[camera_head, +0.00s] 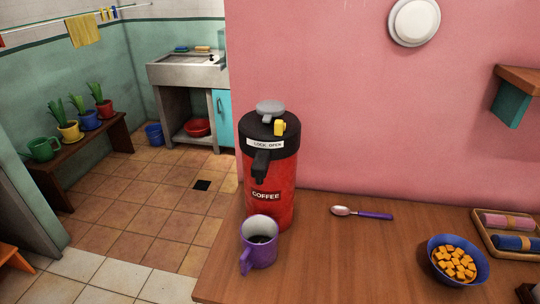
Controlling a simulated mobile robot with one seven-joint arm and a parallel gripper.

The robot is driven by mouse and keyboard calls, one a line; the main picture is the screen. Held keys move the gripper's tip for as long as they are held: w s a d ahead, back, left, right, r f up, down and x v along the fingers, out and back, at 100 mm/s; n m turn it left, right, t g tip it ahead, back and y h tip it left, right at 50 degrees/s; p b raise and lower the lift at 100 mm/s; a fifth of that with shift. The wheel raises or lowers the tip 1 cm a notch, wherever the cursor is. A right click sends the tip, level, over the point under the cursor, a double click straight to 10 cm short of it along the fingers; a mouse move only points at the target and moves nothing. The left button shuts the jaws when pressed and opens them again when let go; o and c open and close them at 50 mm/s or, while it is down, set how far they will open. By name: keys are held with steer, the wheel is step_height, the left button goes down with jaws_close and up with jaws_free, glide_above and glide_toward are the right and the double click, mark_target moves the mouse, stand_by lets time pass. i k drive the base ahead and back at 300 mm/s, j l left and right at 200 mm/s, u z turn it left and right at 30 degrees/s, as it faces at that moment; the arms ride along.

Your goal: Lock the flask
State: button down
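The flask (271,190) stands upright near the left end of the wooden counter, close to the pink wall. It has a red body marked COFFEE, a black top with a spout at the front, and a grey round knob (270,107). A white label (265,144) on the top reads LOCK at left and OPEN at right. A yellow tab (280,128) sits above the label, on the OPEN side. My gripper is not in view.
A purple-handled spoon (362,213), a blue bowl (458,262) of orange cubes and a tray (530,256) with rolled cloths lie to the right. Bare counter lies between mug and bowl.

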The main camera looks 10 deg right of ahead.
mark_target(279, 127)
steer(key=k+z, duration=0.1)
steer(key=k, duration=0.55)
steer(key=z, duration=1.7)
steer(key=j, duration=1.05)
